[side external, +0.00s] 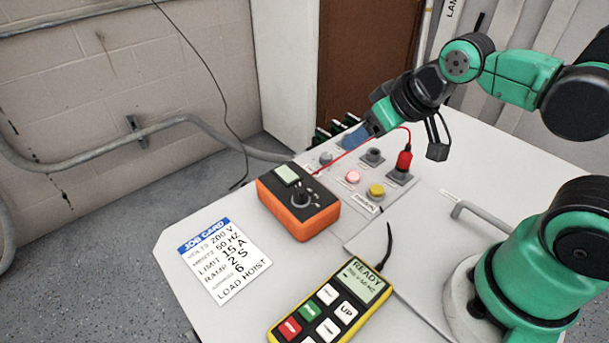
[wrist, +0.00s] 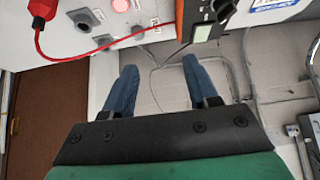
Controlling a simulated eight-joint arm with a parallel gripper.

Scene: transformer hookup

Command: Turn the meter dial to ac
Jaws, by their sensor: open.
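The meter (side external: 290,213) is an orange box with a black face, lying on the pale bench left of the button panel. Its round black dial (side external: 301,197) faces up, beside a small pale display. Which mark the dial points to is too small to read. My gripper (side external: 358,138) is above the panel's far side, behind and right of the meter and apart from it. In the wrist view my gripper (wrist: 159,63) shows two blue fingers spread apart with nothing between them. The meter (wrist: 203,17) and its dial (wrist: 223,9) are partly cut off at that view's top edge.
A red plug (side external: 404,161) sits in the panel, with a red lead running towards the meter. Pink (side external: 352,177) and yellow (side external: 376,191) buttons are between them. A job card (side external: 223,262) and a yellow handset (side external: 331,306) reading READY lie in front.

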